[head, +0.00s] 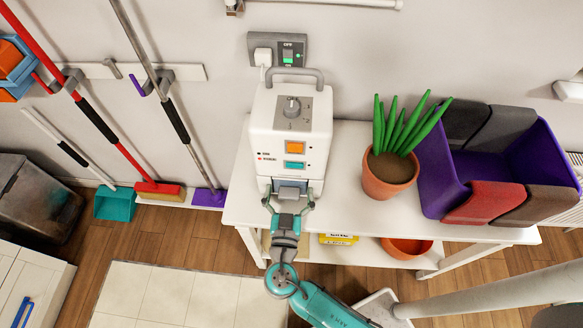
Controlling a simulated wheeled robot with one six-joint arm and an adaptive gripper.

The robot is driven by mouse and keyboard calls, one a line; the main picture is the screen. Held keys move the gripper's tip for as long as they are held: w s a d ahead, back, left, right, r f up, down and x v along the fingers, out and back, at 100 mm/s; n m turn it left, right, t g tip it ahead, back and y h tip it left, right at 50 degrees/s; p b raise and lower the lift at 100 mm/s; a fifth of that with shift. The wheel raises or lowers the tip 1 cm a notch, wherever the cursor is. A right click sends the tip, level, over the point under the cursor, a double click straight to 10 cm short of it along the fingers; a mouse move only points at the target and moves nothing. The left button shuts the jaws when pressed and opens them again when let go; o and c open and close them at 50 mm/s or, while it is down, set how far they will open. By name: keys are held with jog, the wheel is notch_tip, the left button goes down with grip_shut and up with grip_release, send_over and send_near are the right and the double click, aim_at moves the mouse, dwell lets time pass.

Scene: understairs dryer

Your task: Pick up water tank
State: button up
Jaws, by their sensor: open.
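A white dehumidifier-like machine (290,130) stands upright on the left part of a white table, with a grey top handle, a dial, and an orange and a teal button. At the bottom of its front is a grey-blue part (291,187), which looks like the water tank, seated in the machine. My gripper (288,200) is open right in front of it, with one finger at each side of the tank front. I cannot tell whether the fingers touch it. The tank's lower part is partly hidden by my gripper.
A potted plant (389,175) stands to the right on the white table (345,212), beside a purple bin (440,165) with dark and red cloths. The lower shelf holds a yellow box (338,239) and an orange bowl (407,247).

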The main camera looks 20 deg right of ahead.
jog(key=c, duration=1.6)
jog(key=shift+r, duration=0.1)
jog(key=shift+w, duration=0.1)
